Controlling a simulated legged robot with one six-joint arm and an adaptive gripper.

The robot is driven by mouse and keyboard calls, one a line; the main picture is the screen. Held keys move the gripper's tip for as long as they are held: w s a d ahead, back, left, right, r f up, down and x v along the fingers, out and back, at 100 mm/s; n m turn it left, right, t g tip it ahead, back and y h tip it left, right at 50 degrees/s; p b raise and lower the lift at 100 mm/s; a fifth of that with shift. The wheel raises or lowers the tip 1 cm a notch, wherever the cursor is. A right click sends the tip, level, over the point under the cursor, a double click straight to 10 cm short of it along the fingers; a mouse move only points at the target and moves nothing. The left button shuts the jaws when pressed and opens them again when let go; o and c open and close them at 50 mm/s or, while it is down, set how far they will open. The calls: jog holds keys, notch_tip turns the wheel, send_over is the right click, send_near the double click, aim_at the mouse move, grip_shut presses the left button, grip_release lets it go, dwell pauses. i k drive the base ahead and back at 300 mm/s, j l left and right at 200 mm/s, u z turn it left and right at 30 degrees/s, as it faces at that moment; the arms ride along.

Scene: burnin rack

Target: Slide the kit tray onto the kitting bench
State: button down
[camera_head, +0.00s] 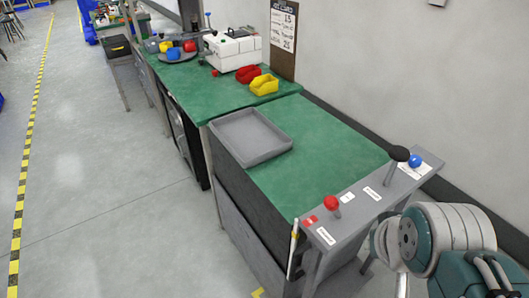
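The kit tray (288,149) is a shallow, empty grey tray. It lies flat on the near green-topped bench (325,165), at the left edge of its top, close to where this bench meets the farther one. I cannot tell whether the tray overhangs the edge. Another green-topped bench (205,95) continues behind it along the wall; no readable label shows which is the kitting bench. My arm shows at the lower right, white and teal, apart from the tray. My gripper is not clearly visible.
Yellow (264,86) and red bins (248,74) and a white machine (232,48) stand on the far bench. Open floor (110,200) lies left.

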aim_at(253, 140)
jog(key=k+j+z, duration=0.1)
jog(key=j, duration=0.3)
jog(key=k+j+z, duration=0.1)
jog(key=k+j, duration=0.2)
jog(key=k+j+z, duration=0.1)
jog(key=k+j, duration=0.15)
jog(key=j, duration=0.2)
jog(key=j+z, duration=0.5)
jog(key=j, duration=0.95)
jog(key=i+j+z, duration=0.2)
jog(key=i+j, duration=0.15)
jog(key=j, duration=0.25)
jog(key=i+j+z, duration=0.25)
jog(key=j, duration=0.4)
jog(key=i+j+z, duration=0.1)
jog(key=i, duration=0.45)
